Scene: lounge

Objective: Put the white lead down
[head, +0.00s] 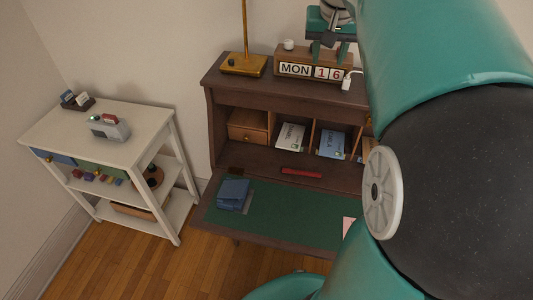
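The white lead (347,82) shows at the right end of the date block, at the front edge of the desk's top. Its white plug end points down, and a short bit of cable curves off to the right behind my arm. My teal gripper (329,52) is over the desk's top, above and behind the date block, up and left of the lead. Its two fingers stand apart with nothing visible between them. The fingertips are partly hidden behind the block. The lead appears apart from the fingers.
The wooden date block (295,69) reads MON 16. A brass lamp (243,63) and small white object (289,44) stand nearby. The brown desk (225,88) has letters in its slots. Its green writing surface (290,213) holds blue booklets (233,191). A white shelf cart (148,143) stands left.

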